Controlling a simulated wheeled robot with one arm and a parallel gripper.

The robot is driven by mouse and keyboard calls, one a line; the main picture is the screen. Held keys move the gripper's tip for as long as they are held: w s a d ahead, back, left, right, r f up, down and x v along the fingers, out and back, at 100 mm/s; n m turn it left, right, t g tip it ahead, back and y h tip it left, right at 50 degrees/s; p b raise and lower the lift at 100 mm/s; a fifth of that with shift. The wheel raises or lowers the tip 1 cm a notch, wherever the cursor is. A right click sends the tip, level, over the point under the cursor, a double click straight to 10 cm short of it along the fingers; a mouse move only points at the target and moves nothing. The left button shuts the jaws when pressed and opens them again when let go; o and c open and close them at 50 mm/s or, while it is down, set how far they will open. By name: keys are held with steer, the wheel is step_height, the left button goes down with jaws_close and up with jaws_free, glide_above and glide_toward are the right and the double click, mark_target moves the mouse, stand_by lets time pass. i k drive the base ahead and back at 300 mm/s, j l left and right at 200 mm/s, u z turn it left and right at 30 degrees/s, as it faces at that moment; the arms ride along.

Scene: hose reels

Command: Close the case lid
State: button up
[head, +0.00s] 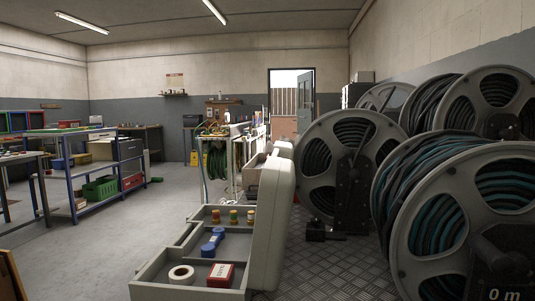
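An open grey case (150,291) sits low in front of me, its tray facing up. Its pale lid (272,222) stands roughly upright along the tray's right side, so the case is open. In the tray lie a white tape roll (181,274), a red box (220,274), a blue tool-like item (212,243) and three small coloured pieces (233,216) at the far end. My gripper is not in view. The near bottom edge of the case is cut off by the frame.
Large hose reels (470,215) crowd the right side on a metal tread-plate floor (335,265). A blue-framed shelf (90,165) with crates stands at the left. Grey floor (110,230) is clear left of the case. An open door (306,95) is at the back.

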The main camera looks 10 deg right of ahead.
mark_target(278, 181)
steer(key=k+j, duration=0.6)
steer(key=k, duration=0.2)
